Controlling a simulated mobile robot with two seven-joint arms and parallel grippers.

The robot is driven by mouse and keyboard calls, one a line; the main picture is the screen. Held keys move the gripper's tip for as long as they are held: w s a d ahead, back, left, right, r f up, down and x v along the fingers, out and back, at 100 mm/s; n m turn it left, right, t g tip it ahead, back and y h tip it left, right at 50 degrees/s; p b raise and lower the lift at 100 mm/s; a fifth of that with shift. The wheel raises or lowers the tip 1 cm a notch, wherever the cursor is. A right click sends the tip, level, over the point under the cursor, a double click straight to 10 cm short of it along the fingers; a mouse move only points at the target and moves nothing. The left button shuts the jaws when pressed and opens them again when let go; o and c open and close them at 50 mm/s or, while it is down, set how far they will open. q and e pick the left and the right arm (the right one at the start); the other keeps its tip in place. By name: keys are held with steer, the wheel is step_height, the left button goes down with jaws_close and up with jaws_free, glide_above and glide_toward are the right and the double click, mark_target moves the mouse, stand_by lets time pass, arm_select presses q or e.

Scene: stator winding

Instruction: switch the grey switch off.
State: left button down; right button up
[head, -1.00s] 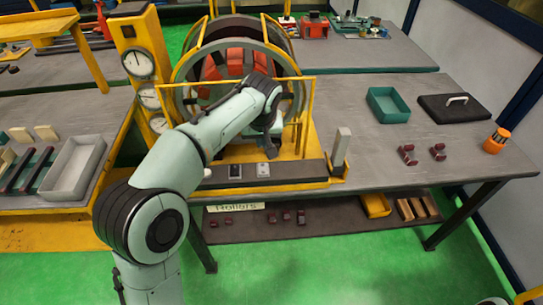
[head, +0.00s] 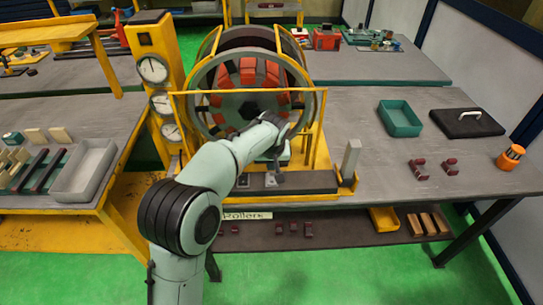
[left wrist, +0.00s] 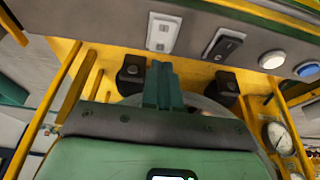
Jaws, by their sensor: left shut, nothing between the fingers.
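The light grey switch (left wrist: 163,32) is on the dark front panel, near the top middle of the left wrist view. In the head view my left gripper mostly covers its place. A black switch (left wrist: 225,44) sits beside it, and also shows in the head view (head: 243,181). My left gripper (head: 278,178) is over the panel in front of the drum. In the left wrist view its fingers (left wrist: 164,68) are together and empty, pointing towards the light grey switch. They appear a little short of it; contact cannot be confirmed. My right gripper is out of view.
A white button (left wrist: 272,60) and a blue button (left wrist: 306,69) are farther along the panel. The yellow guard frame (head: 318,125) and stator drum (head: 207,92) stand behind. A grey upright post (head: 351,157) stands right of the panel.

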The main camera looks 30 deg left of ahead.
mark_target(271, 180)
arm_select(q)
steer(key=shift+s+x, duration=0.15)
steer(key=shift+x, duration=0.8)
steer(key=shift+s+x, duration=0.15)
steer(key=shift+x, duration=0.8)
steer(key=shift+d+f, duration=0.1)
steer(key=shift+d, duration=0.1)
steer(key=shift+f, duration=0.2)
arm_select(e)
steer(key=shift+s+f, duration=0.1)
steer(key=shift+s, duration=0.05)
arm_select(q)
steer(key=shift+f, duration=0.15)
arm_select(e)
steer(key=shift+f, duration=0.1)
arm_select(q)
steer(key=shift+s+d+f+b, duration=0.2)
steer(key=shift+s+b, duration=0.1)
steer(key=shift+b, duration=0.1)
steer(key=shift+s+d+r+b, duration=0.1)
steer(key=shift+s+d+b, duration=0.2)
steer(key=shift+s, duration=0.15)
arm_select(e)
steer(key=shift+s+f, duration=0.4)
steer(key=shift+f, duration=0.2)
